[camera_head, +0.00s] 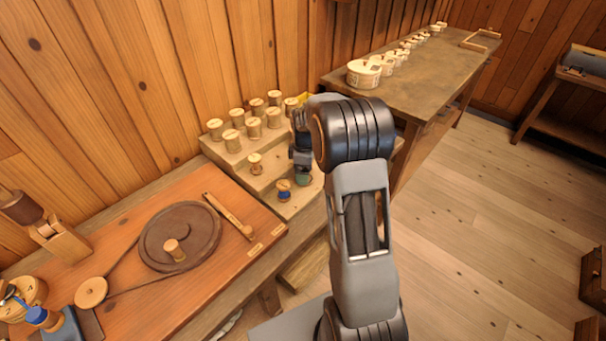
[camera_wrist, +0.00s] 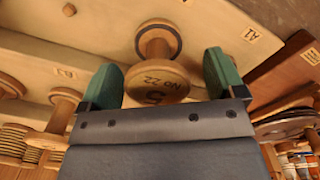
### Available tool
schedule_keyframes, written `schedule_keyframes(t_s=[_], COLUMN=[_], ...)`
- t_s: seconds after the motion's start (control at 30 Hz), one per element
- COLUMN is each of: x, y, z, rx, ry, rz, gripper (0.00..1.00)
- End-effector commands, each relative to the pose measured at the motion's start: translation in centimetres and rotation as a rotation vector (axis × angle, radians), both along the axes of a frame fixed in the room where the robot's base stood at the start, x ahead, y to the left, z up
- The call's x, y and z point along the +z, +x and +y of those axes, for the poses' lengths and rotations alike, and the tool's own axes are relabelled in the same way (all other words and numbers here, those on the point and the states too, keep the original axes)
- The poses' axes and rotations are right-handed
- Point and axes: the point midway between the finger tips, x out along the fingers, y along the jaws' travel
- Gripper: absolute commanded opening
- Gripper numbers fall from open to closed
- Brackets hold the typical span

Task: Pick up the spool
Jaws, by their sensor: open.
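A pale wooden spool (camera_wrist: 158,82) with "No 22" and a "5" marked on its end shows in the wrist view, with a bare narrow core and a dark rim at its far flange. My gripper (camera_wrist: 162,66) is open, its two green fingers apart on either side of this spool. I see a gap at each side and cannot tell any contact.
Several spools fill the top step behind. A workbench (camera_head: 215,285) with a dark round disc (camera_head: 205,225) lies at left; a long table (camera_head: 425,85) stands behind right.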

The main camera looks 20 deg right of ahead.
Motion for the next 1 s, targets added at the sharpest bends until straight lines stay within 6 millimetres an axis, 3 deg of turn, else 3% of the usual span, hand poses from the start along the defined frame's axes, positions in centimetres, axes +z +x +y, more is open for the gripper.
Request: schedule_keyframes(t_s=[0.1, 0.4, 0.9, 1.0], x=[-1.00, -1.23, -1.21, -1.19], y=[-0.04, -0.01, -0.01, 0.00], z=[0.01, 0.01, 0.01, 0.00], rx=[0.000, 0.000, 0.000, 0.000], ry=[0.000, 0.000, 0.000, 0.000], rz=[0.002, 0.000, 0.000, 0.000], gripper=[0.89, 0.88, 0.40, 0.35])
